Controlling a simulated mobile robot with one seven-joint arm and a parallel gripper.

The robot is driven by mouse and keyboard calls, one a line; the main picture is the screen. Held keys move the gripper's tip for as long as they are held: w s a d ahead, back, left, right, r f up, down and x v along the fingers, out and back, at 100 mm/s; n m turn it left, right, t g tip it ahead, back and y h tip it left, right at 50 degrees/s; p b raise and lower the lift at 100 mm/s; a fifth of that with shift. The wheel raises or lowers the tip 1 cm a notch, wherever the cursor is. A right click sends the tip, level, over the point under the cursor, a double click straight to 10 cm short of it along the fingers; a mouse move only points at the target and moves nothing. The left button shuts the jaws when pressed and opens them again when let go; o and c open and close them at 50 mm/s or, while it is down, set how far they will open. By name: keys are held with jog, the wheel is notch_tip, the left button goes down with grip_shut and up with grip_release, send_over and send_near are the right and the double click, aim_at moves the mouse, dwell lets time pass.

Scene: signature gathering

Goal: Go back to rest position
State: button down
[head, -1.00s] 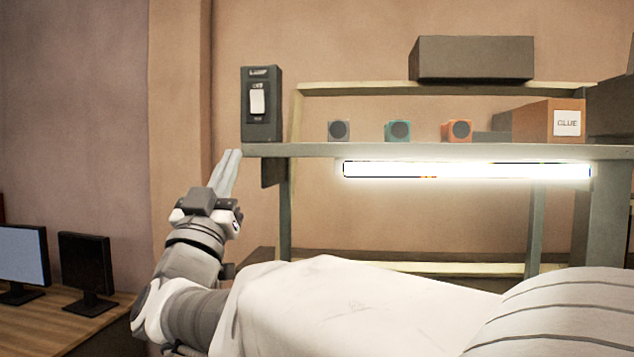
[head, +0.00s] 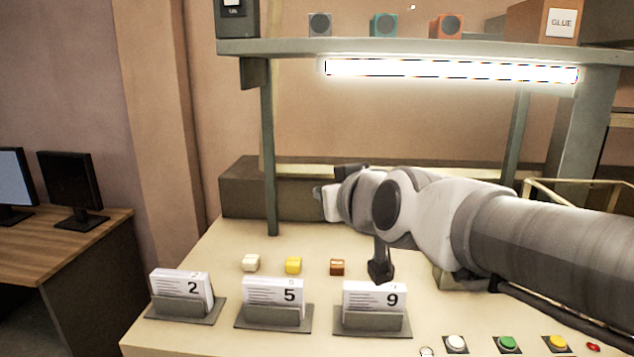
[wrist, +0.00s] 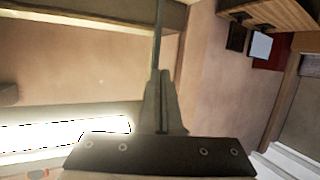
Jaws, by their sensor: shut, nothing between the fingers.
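My gripper (wrist: 160,80) is shut in the wrist view, its two grey fingers together with nothing between them. In the head view my arm comes in from the right and crosses above the table (head: 225,250). The hand end is at the middle, in front of a dark box at the back. The fingers cannot be made out clearly in the head view. The gripper is held in the air, apart from the cards and small blocks.
Cards marked 2 (head: 181,287), 5 (head: 274,292) and 9 (head: 375,298) stand in holders. A shelf (head: 420,48) with a lamp (head: 450,70) hangs above; buttons (head: 507,343) sit front right.

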jog(key=s+d+f+m+g+h, duration=0.2)
jog(key=s+d+f+g, duration=0.2)
jog(key=s+d+f, duration=0.2)
jog(key=s+d+f+m+g+h, duration=0.2)
jog(key=s+d+f+g, duration=0.2)
jog(key=s+f, duration=0.6)
jog(key=s+d, duration=0.2)
jog(key=s, duration=0.1)
jog(key=shift+s+d+f+h, duration=0.15)
jog(key=shift+s+d+h, duration=0.05)
jog(key=shift+d+h, duration=0.15)
jog(key=shift+d, duration=0.15)
